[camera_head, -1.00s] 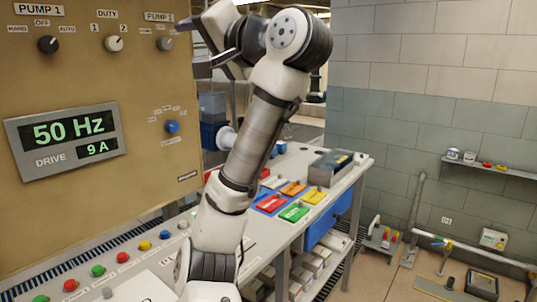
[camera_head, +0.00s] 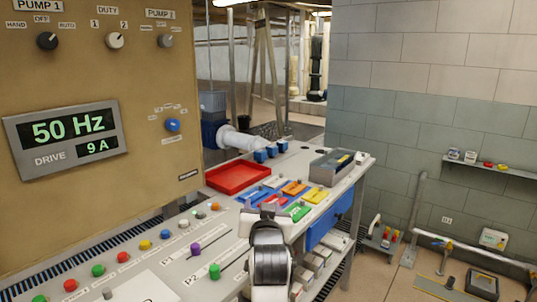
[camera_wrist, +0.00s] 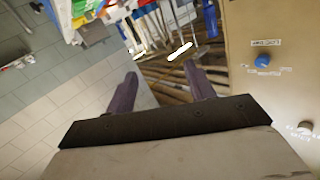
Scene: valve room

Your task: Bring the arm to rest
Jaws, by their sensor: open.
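My arm is folded low at the bottom centre of the head view, in front of the bench (camera_head: 225,235). My gripper is not clear there. In the wrist view, my gripper (camera_wrist: 162,88) shows two dark purple fingers spread apart with nothing between them. The wrist view is tilted; past the fingers it shows brown pipes or bars, blurred. The tan control panel (camera_head: 100,130) stands at the left in the head view and at the right edge of the wrist view (camera_wrist: 280,30).
A red tray (camera_head: 232,190), coloured tags (camera_head: 298,211) and a dark grey box (camera_head: 332,165) lie on the bench. Several buttons and two sliders line its near left part. A shelf (camera_head: 490,169) is on the right wall. Low pipework and a toolbox (camera_head: 481,284) stand on the right floor.

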